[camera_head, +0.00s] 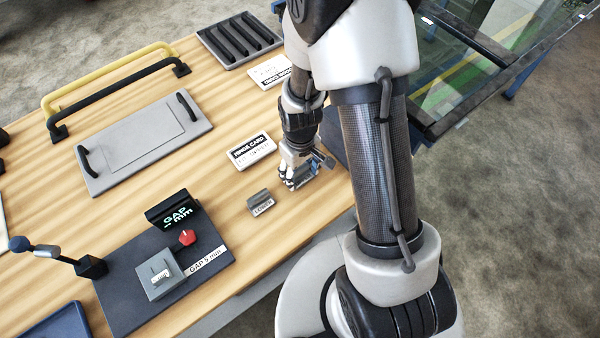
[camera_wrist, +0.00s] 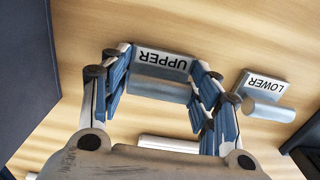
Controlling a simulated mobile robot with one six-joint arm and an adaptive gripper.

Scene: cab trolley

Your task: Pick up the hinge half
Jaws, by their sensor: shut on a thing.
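A grey hinge half labelled UPPER (camera_wrist: 163,60) with a round barrel along one edge is between my gripper's (camera_wrist: 160,76) fingers in the wrist view. The blue-padded fingers are shut on its two ends. In the head view my gripper (camera_head: 299,176) is low over the wooden table, and its fingers mostly hide the piece. I cannot tell whether the piece touches the table. A second hinge half, labelled LOWER (camera_head: 260,201), lies on the table to the left of my gripper; it also shows at the right in the wrist view (camera_wrist: 268,82).
A HINGE CARD sign (camera_head: 251,150) lies beside my gripper. A dark gap-gauge board (camera_head: 125,300) with a red knob (camera_head: 187,237) stands front left. A grey panel with handles (camera_head: 140,147) and a slotted tray (camera_head: 238,40) lie farther back. Bare table surrounds the LOWER piece.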

